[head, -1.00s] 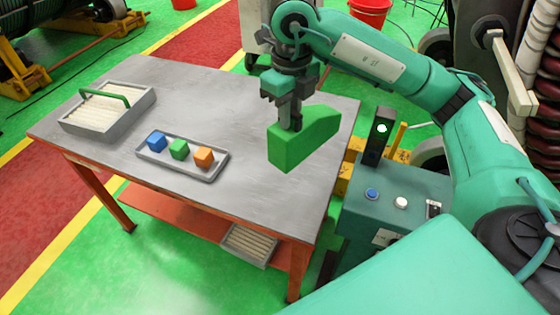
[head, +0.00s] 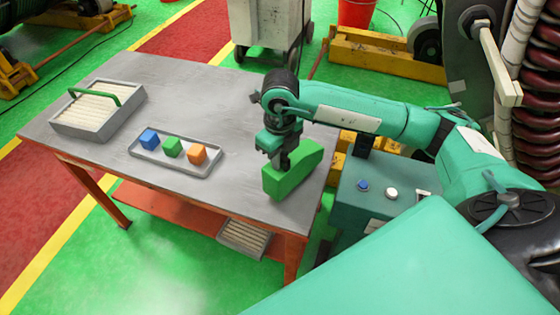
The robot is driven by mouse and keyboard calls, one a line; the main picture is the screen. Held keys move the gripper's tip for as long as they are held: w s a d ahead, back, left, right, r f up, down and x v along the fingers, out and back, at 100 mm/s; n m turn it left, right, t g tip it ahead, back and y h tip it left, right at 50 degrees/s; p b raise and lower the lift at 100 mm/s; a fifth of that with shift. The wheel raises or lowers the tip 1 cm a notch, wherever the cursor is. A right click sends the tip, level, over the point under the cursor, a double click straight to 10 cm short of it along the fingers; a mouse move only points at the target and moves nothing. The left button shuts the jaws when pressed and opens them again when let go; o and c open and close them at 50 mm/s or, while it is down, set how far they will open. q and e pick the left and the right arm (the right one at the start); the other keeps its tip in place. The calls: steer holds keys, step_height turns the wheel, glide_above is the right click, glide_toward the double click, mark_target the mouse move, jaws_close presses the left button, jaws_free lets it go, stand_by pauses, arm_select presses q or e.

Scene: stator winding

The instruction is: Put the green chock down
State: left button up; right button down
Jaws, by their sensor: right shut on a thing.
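The green chock (head: 292,177) is a wedge-shaped block at the right end of the grey table (head: 215,98). My right gripper (head: 283,163) points down and is shut on the chock's upper part. The chock is low over the tabletop near its right edge; I cannot tell whether its underside touches the surface. My left gripper is not in view.
A box with a green handle (head: 117,96) stands at the table's left. A control box (head: 350,205) stands right of the table.

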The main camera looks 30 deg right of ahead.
step_height(320, 180, down, 2)
steer(key=shift+f, duration=0.45)
steer(key=c, duration=1.8)
jaws_free()
steer(key=shift+f, duration=0.1)
steer(key=o, duration=0.4)
steer(key=shift+o, duration=0.2)
steer(key=shift+r+p, duration=0.35)
step_height(320, 180, up, 10)
steer(key=b, duration=0.2)
steer(key=shift+r+b, duration=0.25)
steer(key=shift+b, duration=0.05)
steer(key=shift+r, duration=0.6)
